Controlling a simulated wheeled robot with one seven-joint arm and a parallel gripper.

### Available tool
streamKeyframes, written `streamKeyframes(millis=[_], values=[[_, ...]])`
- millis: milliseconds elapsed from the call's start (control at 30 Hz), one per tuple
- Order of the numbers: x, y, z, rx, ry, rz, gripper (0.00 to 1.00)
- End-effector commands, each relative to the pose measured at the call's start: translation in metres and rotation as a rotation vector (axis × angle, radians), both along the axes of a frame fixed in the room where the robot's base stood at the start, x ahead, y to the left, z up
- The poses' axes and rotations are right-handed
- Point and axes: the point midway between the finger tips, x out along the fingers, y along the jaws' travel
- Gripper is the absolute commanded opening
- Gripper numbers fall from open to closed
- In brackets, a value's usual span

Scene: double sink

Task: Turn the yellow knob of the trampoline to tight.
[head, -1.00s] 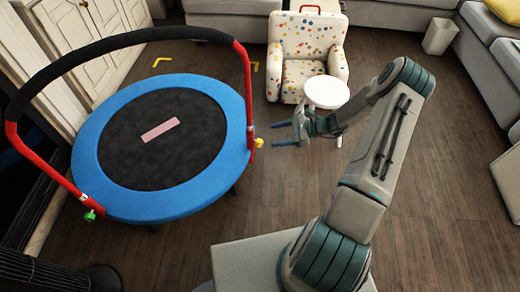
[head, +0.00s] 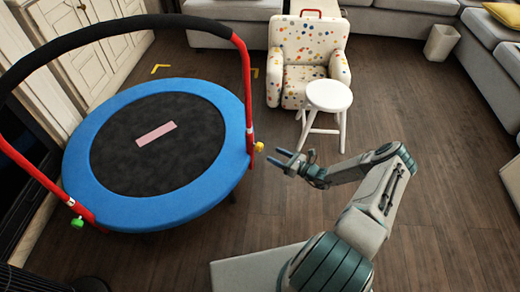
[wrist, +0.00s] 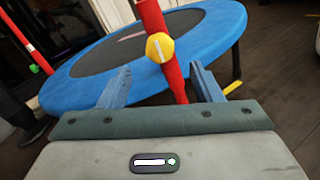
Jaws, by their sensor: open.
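The trampoline (head: 200,203) has a blue rim, a black mat and a red handlebar frame with a black padded top. The yellow knob (head: 259,146) sits low on the handlebar's right red post (head: 247,100). In the wrist view the yellow knob (wrist: 159,47) shows a white line running nearly upright, and it lies ahead of and between my fingers. My gripper (head: 279,157) is open and empty, just right of the knob and apart from it. Its two blue fingers also show in the wrist view (wrist: 160,85). A green knob (head: 77,222) is on the left post.
A white stool (head: 329,96) and a dotted armchair (head: 308,50) stand behind my gripper. Grey sofas (head: 400,15) line the back. Bare wooden floor (head: 440,190) lies to the right. A pink strip (head: 156,134) lies on the trampoline mat.

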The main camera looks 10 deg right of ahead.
Motion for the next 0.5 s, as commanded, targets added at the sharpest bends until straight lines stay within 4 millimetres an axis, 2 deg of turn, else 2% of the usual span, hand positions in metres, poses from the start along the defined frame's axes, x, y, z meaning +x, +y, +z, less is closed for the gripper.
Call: streamKeyframes(millis=[100, 300, 500], values=[[0.019, 0.021, -0.003, 0.001, -0.002, 0.004, 0.59], [0.044, 0.047, -0.002, -0.001, -0.001, 0.004, 0.59], [0.058, 0.061, -0.001, -0.002, -0.001, 0.002, 0.59]])
